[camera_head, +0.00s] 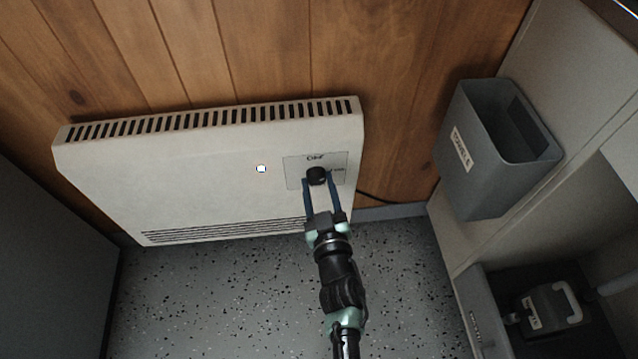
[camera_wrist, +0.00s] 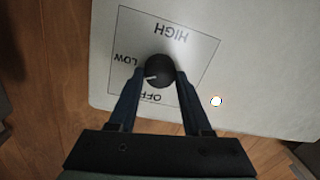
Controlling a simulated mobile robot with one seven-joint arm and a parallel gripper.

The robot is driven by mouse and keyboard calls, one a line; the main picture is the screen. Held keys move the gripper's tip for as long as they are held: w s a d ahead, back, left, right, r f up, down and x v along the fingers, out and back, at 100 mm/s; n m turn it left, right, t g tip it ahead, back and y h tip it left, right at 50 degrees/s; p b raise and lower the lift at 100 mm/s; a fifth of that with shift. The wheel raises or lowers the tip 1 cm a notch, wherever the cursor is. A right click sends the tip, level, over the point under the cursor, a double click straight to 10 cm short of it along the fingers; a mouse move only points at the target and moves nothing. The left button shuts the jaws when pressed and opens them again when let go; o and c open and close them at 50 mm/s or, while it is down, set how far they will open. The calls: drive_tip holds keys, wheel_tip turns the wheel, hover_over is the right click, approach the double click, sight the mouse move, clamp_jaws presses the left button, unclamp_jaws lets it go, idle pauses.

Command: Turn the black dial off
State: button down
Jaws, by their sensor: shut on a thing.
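The black dial (camera_head: 316,174) sits on a labelled plate near the right end of the cream wall heater (camera_head: 200,170). In the wrist view the dial (camera_wrist: 160,71) shows a white pointer mark, aimed left and slightly down, between the LOW and OFF labels. HIGH is printed at the top of that view, upside down. My gripper (camera_head: 319,183) is shut on the dial, with one blue finger on each side of it. The fingers (camera_wrist: 160,80) also show in the wrist view. A small white light shows on the heater front.
A grey bin (camera_head: 480,170) with a label hangs on the cabinet side at the right. A labelled case with a handle (camera_head: 548,308) stands in the lower right. A black cable runs from the heater's right side. The speckled floor (camera_head: 220,300) in front is clear.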

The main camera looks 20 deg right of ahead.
drive_tip(key=n+b, duration=0.1)
drive_tip(key=n, duration=0.5)
drive_tip(key=shift+a, duration=0.1)
drive_tip(key=n+b, duration=0.1)
drive_tip(key=n, duration=0.2)
drive_tip(key=n+b, duration=0.1)
drive_tip(key=n, duration=0.2)
drive_tip(key=shift+a+g+h, duration=0.1)
drive_tip(key=shift+g+h, duration=0.2)
drive_tip(key=shift+h, duration=0.1)
drive_tip(key=shift+c, duration=1.7)
unclamp_jaws()
drive_tip(key=v, duration=1.2)
drive_tip(key=shift+s, duration=0.4)
drive_tip(key=shift+a, duration=0.1)
